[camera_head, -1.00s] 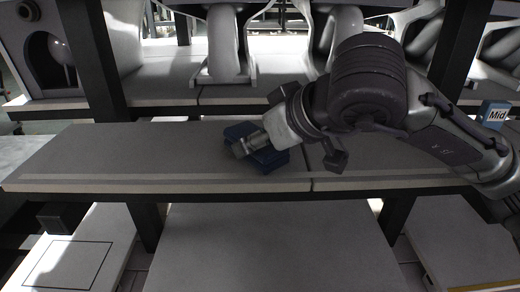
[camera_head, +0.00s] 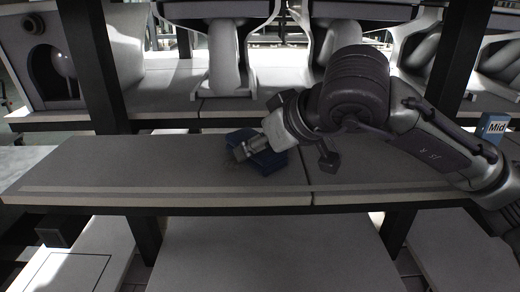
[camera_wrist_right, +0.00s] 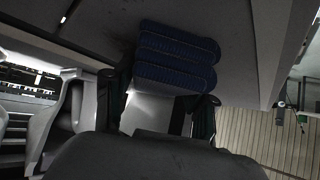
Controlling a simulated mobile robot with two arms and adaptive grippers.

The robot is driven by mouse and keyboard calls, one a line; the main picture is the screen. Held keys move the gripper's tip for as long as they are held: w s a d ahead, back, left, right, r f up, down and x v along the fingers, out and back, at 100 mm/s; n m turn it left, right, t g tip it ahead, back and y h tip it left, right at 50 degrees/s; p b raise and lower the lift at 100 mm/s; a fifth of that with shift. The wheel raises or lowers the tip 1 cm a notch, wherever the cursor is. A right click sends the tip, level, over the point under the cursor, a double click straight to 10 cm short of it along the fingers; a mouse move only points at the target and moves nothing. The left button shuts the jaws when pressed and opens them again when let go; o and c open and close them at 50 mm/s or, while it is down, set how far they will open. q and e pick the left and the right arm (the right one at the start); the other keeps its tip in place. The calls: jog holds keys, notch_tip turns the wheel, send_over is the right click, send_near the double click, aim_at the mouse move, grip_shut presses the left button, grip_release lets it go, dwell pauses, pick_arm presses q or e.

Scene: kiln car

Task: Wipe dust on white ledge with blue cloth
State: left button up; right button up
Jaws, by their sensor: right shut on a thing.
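The ledge (camera_head: 120,165) is a long shelf that looks grey in this light, with a lighter front edge and a seam right of its middle. The blue cloth (camera_head: 271,162) is a folded, ribbed pad on the rear middle part of the ledge. My right gripper (camera_head: 250,150) reaches in from the right and is shut on the cloth. In the right wrist view the cloth (camera_wrist_right: 176,55) lies between the fingers against the ledge surface (camera_wrist_right: 236,35). Faint dark specks of dust (camera_head: 231,160) show just left of the cloth. My left gripper is not in view.
Dark posts (camera_head: 97,70) stand behind the ledge at left and right. Large white ceramic pieces (camera_head: 232,60) stand on a rear shelf. A blue block marked "Mid" (camera_head: 493,127) is at the far right. The ledge left of the cloth is clear.

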aim_at(259, 132)
jog(key=shift+w, duration=1.6)
pick_arm(q)
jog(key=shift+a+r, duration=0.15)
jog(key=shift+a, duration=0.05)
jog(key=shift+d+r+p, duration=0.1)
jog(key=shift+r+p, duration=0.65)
jog(key=shift+p, duration=0.15)
pick_arm(e)
jog(key=shift+w, duration=2.75)
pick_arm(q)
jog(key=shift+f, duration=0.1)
pick_arm(e)
jog(key=shift+s+f, duration=0.1)
jog(key=shift+s+f+b, duration=0.1)
jog(key=shift+s+b, duration=0.4)
jog(key=shift+s, duration=0.15)
jog(key=shift+s+b, duration=0.4)
jog(key=shift+s, duration=0.35)
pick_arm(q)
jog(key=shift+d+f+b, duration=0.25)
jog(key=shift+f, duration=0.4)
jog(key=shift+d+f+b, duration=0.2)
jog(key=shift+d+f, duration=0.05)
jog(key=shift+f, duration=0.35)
pick_arm(e)
jog(key=shift+s, duration=1.25)
